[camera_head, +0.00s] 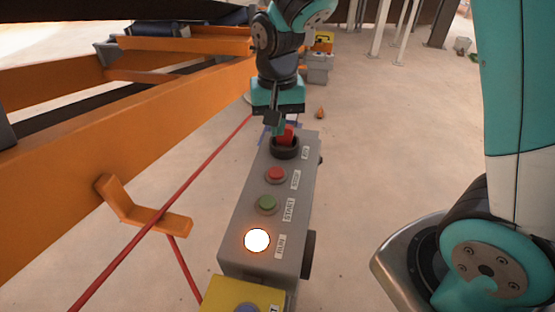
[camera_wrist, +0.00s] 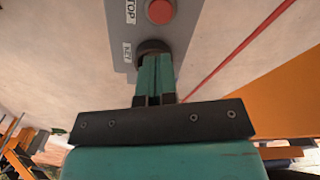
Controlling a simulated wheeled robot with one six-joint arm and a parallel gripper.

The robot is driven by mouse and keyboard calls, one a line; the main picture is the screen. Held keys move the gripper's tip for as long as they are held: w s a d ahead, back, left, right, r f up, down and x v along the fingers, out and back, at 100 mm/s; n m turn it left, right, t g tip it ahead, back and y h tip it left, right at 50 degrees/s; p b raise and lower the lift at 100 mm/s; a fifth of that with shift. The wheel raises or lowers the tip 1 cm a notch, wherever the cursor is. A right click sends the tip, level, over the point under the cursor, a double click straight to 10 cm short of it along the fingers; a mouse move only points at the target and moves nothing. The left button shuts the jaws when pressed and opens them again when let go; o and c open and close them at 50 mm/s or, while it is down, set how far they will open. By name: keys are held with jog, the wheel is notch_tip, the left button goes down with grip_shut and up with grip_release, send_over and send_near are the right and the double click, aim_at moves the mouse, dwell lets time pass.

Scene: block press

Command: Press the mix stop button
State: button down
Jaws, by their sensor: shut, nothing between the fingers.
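A grey control box (camera_head: 252,215) carries a column of controls. The red button (camera_head: 276,174) has a label (camera_wrist: 130,12) reading "STOP" in part in the wrist view, where the red button (camera_wrist: 160,11) shows at the top edge. Below it in the head view are a green button (camera_head: 267,203) labelled START and a lit white lamp (camera_head: 257,240) labelled RUN. In the wrist view, my fingers (camera_wrist: 153,62) partly hide that collar; contact is unclear.
A yellow box (camera_head: 240,293) with a bluish button adjoins the near end. A red cable or rod (camera_head: 170,208) runs left of the box, beside an orange frame (camera_head: 130,130). Open floor (camera_head: 400,120) lies to the right.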

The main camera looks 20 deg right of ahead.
aim_at(277, 171)
notch_tip(277, 171, down, 11)
jog(key=p, duration=0.3)
jog(key=shift+s+a+r, duration=0.1)
jog(key=shift+s+a, duration=0.05)
